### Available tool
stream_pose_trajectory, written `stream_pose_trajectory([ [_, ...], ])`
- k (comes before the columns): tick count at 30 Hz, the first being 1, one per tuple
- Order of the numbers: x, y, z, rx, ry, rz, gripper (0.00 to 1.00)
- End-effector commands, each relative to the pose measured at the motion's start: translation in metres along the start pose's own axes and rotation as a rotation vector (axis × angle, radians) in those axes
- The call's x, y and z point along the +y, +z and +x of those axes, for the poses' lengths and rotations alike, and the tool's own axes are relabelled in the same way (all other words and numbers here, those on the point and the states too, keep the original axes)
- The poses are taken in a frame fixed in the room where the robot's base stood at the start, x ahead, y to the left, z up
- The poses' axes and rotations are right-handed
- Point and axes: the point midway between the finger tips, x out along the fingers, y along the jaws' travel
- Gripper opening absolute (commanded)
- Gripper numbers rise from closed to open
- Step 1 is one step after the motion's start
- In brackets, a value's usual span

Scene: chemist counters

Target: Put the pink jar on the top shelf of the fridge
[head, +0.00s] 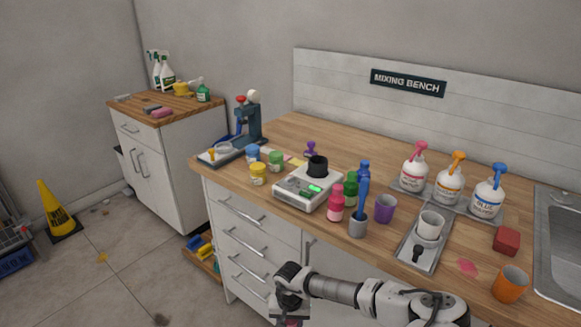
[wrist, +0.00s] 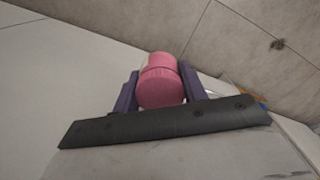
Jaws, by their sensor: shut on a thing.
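The pink jar (wrist: 160,82) with its ribbed pink lid sits between the two purple fingers of my gripper (wrist: 160,92) in the wrist view. The fingers are shut on its sides. In the head view my gripper (head: 290,314) is low at the bottom edge, in front of the bench drawers, below the worktop. Only a sliver of pink shows under it there. No fridge is recognisable in either view.
The mixing bench (head: 285,135) carries a scale (head: 307,188), a pink bottle (head: 335,205), pump bottles (head: 450,180) and cups. A white side cabinet (head: 165,165) stands at the left. A yellow cone (head: 57,208) stands on the floor, with open floor before it.

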Motion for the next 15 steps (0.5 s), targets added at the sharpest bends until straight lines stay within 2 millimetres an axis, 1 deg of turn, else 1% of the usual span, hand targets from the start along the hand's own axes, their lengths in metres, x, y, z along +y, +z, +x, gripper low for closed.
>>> stream_pose_trajectory([
  [3,0.002,0.003,0.007,0.002,0.002,-0.046,0.20],
  [11,0.003,0.005,0.011,0.002,0.004,-0.055,0.20],
  [14,0.003,0.019,0.029,-0.002,0.003,-0.052,0.20],
  [15,0.003,0.026,0.038,-0.002,0.003,-0.053,0.20],
])
